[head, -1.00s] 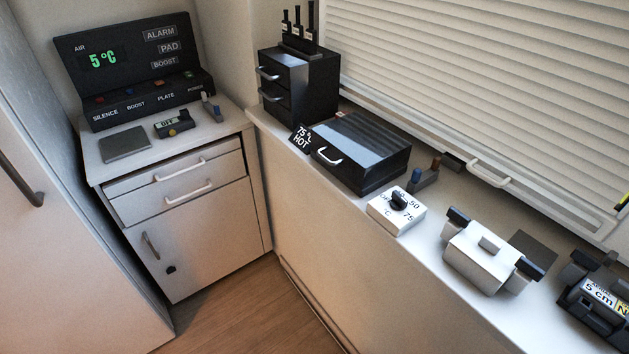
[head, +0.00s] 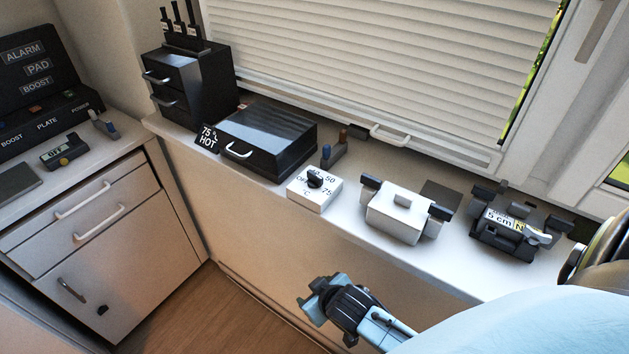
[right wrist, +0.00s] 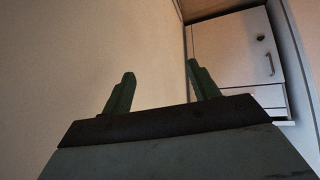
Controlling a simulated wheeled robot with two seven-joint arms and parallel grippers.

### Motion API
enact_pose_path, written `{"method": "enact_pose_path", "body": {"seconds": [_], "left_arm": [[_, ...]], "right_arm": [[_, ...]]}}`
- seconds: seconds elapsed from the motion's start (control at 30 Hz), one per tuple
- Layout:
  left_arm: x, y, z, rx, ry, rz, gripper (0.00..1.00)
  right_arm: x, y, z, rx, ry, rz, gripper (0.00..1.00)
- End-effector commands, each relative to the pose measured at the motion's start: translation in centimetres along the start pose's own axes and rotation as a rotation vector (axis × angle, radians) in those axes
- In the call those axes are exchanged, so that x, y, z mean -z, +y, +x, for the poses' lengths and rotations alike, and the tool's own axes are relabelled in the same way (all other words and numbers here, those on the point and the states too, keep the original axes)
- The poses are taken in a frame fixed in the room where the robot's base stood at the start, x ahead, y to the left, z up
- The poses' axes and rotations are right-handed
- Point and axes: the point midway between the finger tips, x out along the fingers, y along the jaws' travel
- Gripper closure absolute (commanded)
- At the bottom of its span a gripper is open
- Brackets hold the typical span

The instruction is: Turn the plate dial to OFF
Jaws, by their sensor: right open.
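The plate dial is a black knob (head: 314,178) on a white box (head: 318,195) marked OFF, 50, 75 and °C. The box stands near the front edge of the window ledge. I cannot tell for sure which mark the knob points at. My right gripper (head: 312,298) is below and in front of the ledge, apart from the dial. In the right wrist view my right gripper (right wrist: 160,88) has its two fingers spread with nothing between them. My left gripper is not in view.
A black hot plate box (head: 268,138) with a "75 °C HOT" sign (head: 208,138) is left of the dial. A small blue-and-brown switch piece (head: 334,152) is behind it. A white lidded box (head: 402,215) and a black device (head: 512,230) stand right. The cabinet (head: 110,230) is at left.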

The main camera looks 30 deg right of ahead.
Motion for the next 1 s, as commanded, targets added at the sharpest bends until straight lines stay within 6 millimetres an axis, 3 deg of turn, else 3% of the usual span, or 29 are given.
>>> {"method": "enact_pose_path", "body": {"seconds": [0.03,0.27,0.37,0.5,0.6,0.7,0.8,0.9,1.0], "left_arm": [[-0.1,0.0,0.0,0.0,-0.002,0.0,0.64],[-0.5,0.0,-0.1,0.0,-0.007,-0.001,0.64],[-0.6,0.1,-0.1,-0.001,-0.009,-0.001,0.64],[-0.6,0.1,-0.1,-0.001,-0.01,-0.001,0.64],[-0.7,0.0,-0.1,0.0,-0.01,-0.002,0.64],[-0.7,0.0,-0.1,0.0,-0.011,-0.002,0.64],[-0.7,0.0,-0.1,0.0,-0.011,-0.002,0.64],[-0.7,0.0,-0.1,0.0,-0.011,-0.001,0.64],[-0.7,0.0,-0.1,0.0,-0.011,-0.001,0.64]], "right_arm": [[2.9,0.4,-1.9,-0.011,0.05,0.007,0.4],[13.3,2.0,-9.7,-0.055,0.285,0.055,0.4],[19.4,2.4,-13.3,-0.065,0.49,0.066,0.4],[27.7,1.7,-17.6,-0.027,0.828,0.039,0.4],[32.4,0.1,-20.7,0.042,1.056,-0.024,0.4],[36.2,-2.4,-24.0,0.154,1.273,-0.136,0.4],[38.5,-5.7,-27.2,0.313,1.457,-0.307,0.4],[38.9,-9.1,-29.4,0.501,1.561,-0.533,0.4],[38.0,-11.7,-29.9,0.683,1.562,-0.787,0.4]]}}
